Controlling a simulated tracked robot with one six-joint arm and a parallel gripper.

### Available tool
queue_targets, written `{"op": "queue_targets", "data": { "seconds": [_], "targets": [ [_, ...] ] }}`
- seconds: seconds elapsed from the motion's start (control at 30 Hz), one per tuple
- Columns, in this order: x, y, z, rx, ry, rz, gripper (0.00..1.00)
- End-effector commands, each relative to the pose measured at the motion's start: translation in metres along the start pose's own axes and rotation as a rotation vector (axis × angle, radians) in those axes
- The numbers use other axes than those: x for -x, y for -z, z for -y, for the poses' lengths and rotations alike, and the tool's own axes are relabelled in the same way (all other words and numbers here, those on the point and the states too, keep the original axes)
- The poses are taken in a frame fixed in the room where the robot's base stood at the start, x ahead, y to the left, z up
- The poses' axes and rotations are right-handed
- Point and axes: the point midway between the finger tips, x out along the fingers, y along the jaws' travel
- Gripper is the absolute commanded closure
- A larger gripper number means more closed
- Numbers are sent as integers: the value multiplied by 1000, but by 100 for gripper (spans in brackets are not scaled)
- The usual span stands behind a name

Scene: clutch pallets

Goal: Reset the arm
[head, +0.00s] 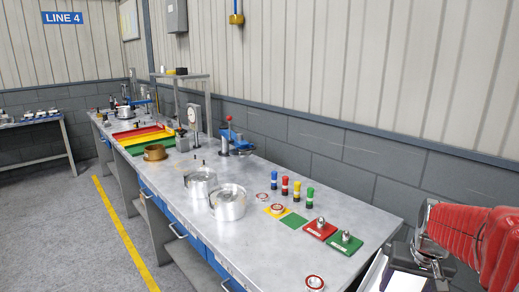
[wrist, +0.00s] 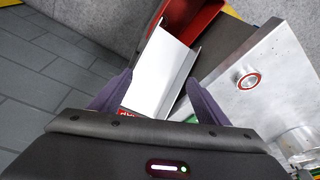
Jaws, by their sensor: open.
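My gripper (wrist: 159,78) is open and empty, with its two purple fingers spread apart in the wrist view. A pale flat panel (wrist: 158,70) beside a red bin (wrist: 202,22) shows beyond and between the fingers; I cannot tell how far below them it lies. In the head view my red arm is bent at the lower right, off the near right end of the workbench (head: 262,232). The grey end of my gripper (head: 412,258) shows there, but its fingertips are not clear.
The bench holds two metal cylinders (head: 228,203), coloured pegs (head: 285,186), a red plate (head: 319,229) and a green plate (head: 345,243) with knobs. A red-ringed disc (head: 315,283) lies near the front edge. A block wall runs behind.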

Motion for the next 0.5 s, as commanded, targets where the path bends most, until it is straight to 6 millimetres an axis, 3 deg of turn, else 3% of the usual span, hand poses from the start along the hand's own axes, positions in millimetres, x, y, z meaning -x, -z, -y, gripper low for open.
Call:
{"op": "queue_targets", "data": {
  "seconds": [0.5],
  "targets": [
    [53,-108,63,122,21,-30,30]
  ]
}}
